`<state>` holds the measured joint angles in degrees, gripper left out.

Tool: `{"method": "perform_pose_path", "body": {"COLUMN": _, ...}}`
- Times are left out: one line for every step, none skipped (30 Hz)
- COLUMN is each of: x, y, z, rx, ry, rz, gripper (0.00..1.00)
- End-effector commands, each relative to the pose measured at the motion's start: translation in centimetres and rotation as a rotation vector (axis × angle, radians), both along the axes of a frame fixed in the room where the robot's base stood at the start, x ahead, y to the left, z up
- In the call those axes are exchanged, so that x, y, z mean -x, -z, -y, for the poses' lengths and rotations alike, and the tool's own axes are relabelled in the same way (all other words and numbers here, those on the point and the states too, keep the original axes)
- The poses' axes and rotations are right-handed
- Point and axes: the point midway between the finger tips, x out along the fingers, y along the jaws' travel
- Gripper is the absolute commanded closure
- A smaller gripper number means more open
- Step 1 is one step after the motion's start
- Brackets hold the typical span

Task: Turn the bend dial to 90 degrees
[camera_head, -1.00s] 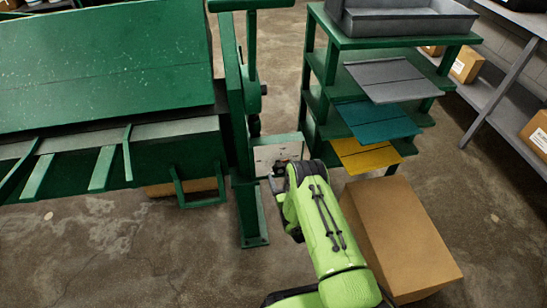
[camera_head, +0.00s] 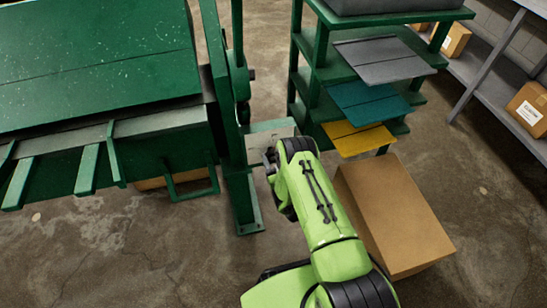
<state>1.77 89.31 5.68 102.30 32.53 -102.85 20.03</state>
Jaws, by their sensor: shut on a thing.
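The green bending machine (camera_head: 95,60) fills the left of the head view. A pale dial plate (camera_head: 272,130) sticks out to the right of its upright post. My green arm reaches up from the bottom to this plate. The grey end of my gripper (camera_head: 269,160) shows at the plate's lower edge, mostly hidden by my wrist. It is shut on the bend dial, which is covered by the gripper and wrist. The dial's pointer and degree marks cannot be read.
A green rack (camera_head: 318,60) holds grey, teal and yellow sheets that jut toward my arm. A large cardboard box (camera_head: 395,215) stands on the floor right of my arm. Grey shelving (camera_head: 500,85) with boxes is at the far right. The floor at lower left is clear.

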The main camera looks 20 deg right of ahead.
Motion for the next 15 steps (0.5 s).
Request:
{"method": "perform_pose_path", "body": {"x": -0.01, "y": -0.04, "z": -0.03, "rx": 0.004, "ry": -0.001, "rz": 0.000, "gripper": 0.78}}
{"method": "perform_pose_path", "body": {"x": -0.01, "y": -0.04, "z": -0.03, "rx": 0.008, "ry": -0.001, "rz": 0.001, "gripper": 0.78}}
{"method": "perform_pose_path", "body": {"x": -0.01, "y": -0.05, "z": -0.04, "rx": 0.015, "ry": -0.001, "rz": 0.000, "gripper": 0.78}}
{"method": "perform_pose_path", "body": {"x": -0.01, "y": -0.06, "z": -0.05, "rx": 0.022, "ry": -0.001, "rz": 0.001, "gripper": 0.78}}
{"method": "perform_pose_path", "body": {"x": -0.01, "y": -0.07, "z": -0.05, "rx": 0.030, "ry": -0.001, "rz": 0.001, "gripper": 0.78}}
{"method": "perform_pose_path", "body": {"x": 0.00, "y": -0.07, "z": -0.06, "rx": 0.044, "ry": -0.001, "rz": 0.001, "gripper": 0.78}}
{"method": "perform_pose_path", "body": {"x": 0.00, "y": -0.08, "z": -0.07, "rx": 0.057, "ry": -0.002, "rz": 0.000, "gripper": 0.78}}
{"method": "perform_pose_path", "body": {"x": 0.00, "y": -0.08, "z": -0.07, "rx": 0.070, "ry": -0.001, "rz": 0.000, "gripper": 0.78}}
{"method": "perform_pose_path", "body": {"x": 0.00, "y": -0.10, "z": -0.08, "rx": 0.092, "ry": -0.001, "rz": 0.000, "gripper": 0.78}}
{"method": "perform_pose_path", "body": {"x": 0.00, "y": -0.11, "z": -0.08, "rx": 0.111, "ry": -0.002, "rz": 0.000, "gripper": 0.78}}
{"method": "perform_pose_path", "body": {"x": 0.00, "y": -0.11, "z": -0.09, "rx": 0.131, "ry": -0.002, "rz": 0.000, "gripper": 0.78}}
{"method": "perform_pose_path", "body": {"x": 0.00, "y": -0.13, "z": -0.09, "rx": 0.160, "ry": -0.002, "rz": 0.000, "gripper": 0.78}}
{"method": "perform_pose_path", "body": {"x": 0.00, "y": -0.14, "z": -0.10, "rx": 0.184, "ry": -0.001, "rz": 0.000, "gripper": 0.78}}
{"method": "perform_pose_path", "body": {"x": 0.01, "y": -0.15, "z": -0.10, "rx": 0.209, "ry": -0.002, "rz": 0.001, "gripper": 0.78}}
{"method": "perform_pose_path", "body": {"x": 0.01, "y": -0.16, "z": -0.11, "rx": 0.243, "ry": -0.002, "rz": 0.001, "gripper": 0.78}}
